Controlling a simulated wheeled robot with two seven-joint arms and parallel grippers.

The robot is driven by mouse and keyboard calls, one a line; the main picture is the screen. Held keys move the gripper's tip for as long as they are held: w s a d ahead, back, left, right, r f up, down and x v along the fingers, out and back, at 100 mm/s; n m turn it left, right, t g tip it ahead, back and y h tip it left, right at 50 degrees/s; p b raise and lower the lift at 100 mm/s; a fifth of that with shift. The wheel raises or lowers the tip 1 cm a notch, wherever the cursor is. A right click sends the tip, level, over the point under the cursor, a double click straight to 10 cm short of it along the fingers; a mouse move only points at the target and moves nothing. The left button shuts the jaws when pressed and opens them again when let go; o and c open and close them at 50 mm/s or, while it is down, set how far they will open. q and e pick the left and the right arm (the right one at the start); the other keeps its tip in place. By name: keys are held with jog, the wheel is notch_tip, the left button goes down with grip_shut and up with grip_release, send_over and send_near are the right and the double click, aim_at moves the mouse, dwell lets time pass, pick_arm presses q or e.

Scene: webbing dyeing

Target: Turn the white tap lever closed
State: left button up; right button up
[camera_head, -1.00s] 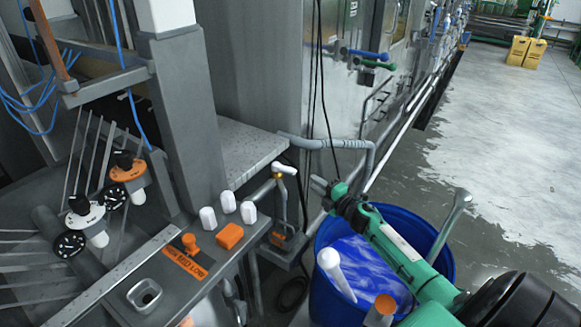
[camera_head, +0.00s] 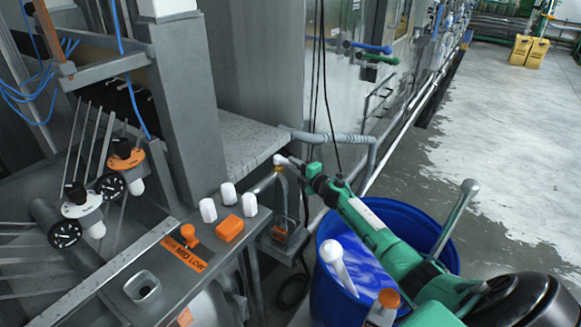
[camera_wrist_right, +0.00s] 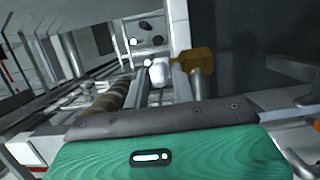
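The white tap lever (camera_head: 283,160) sits on top of a brass tap (camera_head: 278,169) beside the grey machine, left of the blue barrel. My right gripper (camera_head: 299,165) reaches in from the right, with its fingertips right at the lever and partly covering it. In the right wrist view the white lever (camera_wrist_right: 160,72) shows between my two grey fingers (camera_wrist_right: 162,88), which look apart. The brass tap body (camera_wrist_right: 199,64) is just right of it. I cannot tell whether either finger touches the lever. My left gripper is not in view.
A blue barrel (camera_head: 424,225) with blue liquid stands below my right arm. White knobs (camera_head: 229,194) and an orange block (camera_head: 230,229) are on the metal ledge to the left. A grey pipe (camera_head: 340,139) runs behind the gripper. Wet open floor lies at right.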

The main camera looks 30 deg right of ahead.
jog(key=shift+w+a+b, duration=0.2)
jog(key=shift+w+b, duration=0.1)
jog(key=shift+w, duration=0.9)
grip_shut()
jog(key=shift+f, duration=0.1)
